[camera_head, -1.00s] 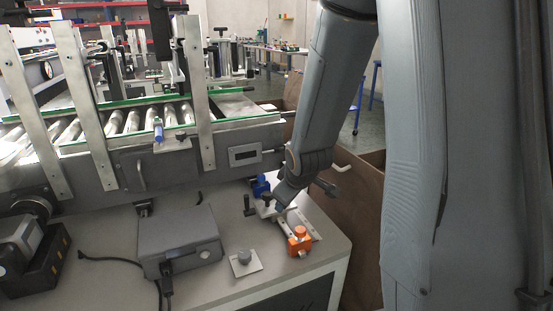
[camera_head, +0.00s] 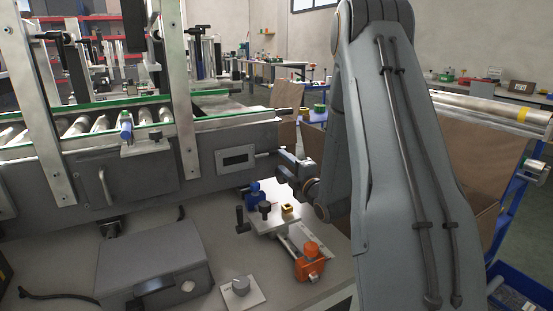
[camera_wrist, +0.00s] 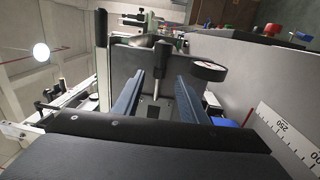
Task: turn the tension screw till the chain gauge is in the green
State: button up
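My gripper (camera_head: 285,170) is at the right end of the grey machine, above the bench corner. In the wrist view its two blue finger pads (camera_wrist: 157,100) stand wide apart with nothing gripped. A black-handled lever with a pale shaft (camera_wrist: 161,62) shows in the gap between them, seemingly beyond the fingertips. A round black-rimmed part (camera_wrist: 208,69) is beside the right finger; its face is too oblique to read. I cannot tell which part is the tension screw. I cannot make out a chain gauge or a green band in either view.
Below my gripper are a blue-handled fixture (camera_head: 254,194), a small yellow block (camera_head: 287,208) and an orange clamp (camera_head: 310,262). A grey knob on a plate (camera_head: 240,286) and a grey box (camera_head: 155,265) are on the bench. A roller conveyor (camera_head: 100,125) runs along the machine.

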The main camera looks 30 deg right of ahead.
aim_at(274, 154)
jog(key=w, duration=0.5)
jog(key=shift+w+a+r, duration=0.15)
jog(key=shift+w+a, duration=0.25)
jog(key=shift+c, duration=0.5)
grip_shut()
jog(key=shift+r+g+p, duration=0.3)
jog(key=shift+g+p, duration=0.1)
jog(key=shift+p, duration=0.2)
jog(key=shift+g+p, duration=0.3)
jog(key=shift+p, duration=0.15)
jog(key=shift+f, duration=0.1)
jog(key=shift+o, duration=0.5)
grip_release()
